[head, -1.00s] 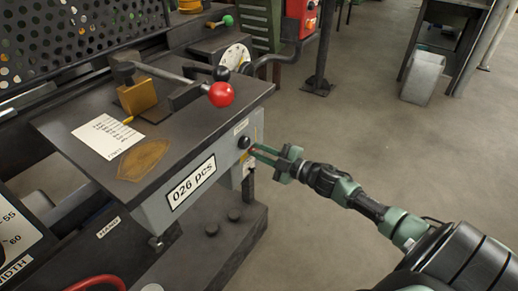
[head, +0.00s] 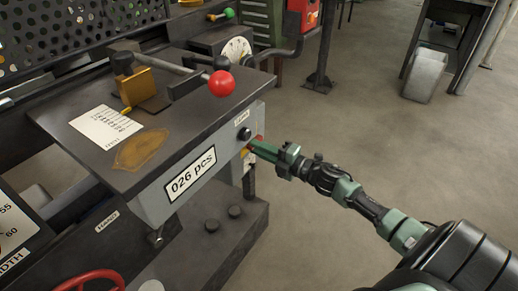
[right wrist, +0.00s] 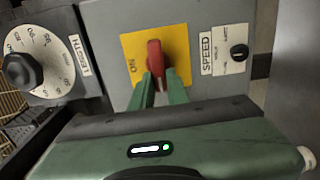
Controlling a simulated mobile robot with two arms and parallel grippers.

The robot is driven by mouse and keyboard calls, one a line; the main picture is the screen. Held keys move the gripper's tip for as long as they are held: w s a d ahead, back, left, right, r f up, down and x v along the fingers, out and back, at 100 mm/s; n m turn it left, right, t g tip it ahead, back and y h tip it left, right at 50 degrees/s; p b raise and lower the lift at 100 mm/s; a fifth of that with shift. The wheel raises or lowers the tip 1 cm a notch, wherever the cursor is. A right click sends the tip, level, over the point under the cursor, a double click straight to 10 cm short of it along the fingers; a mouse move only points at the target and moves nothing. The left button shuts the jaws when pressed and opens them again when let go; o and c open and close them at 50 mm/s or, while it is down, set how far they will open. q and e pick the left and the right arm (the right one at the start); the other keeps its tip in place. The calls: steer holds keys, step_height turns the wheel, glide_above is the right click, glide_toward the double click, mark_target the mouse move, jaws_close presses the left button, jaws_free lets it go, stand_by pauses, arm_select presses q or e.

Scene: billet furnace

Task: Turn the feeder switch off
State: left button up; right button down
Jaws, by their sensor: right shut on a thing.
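The feeder switch is a red handle (right wrist: 154,58) on a yellow plate (right wrist: 178,40) marked ON, on the grey front of the machine. In the right wrist view the handle stands upright in the picture, with the ON mark to its left. My right gripper (right wrist: 159,82) is shut on the red handle, one green finger on each side of its lower part. In the head view the right gripper (head: 252,147) reaches the panel from the right and hides most of the switch. My left gripper is not in view.
A black speed knob (right wrist: 238,52) sits beside the switch, and a white length dial (right wrist: 38,66) is on the other side. A red ball lever (head: 221,83) stands over the machine's table (head: 185,125).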

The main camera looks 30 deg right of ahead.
steer(key=shift+f, duration=0.1)
stand_by(0.3)
steer(key=c, duration=1.4)
jaws_free()
steer(key=shift+s, duration=0.1)
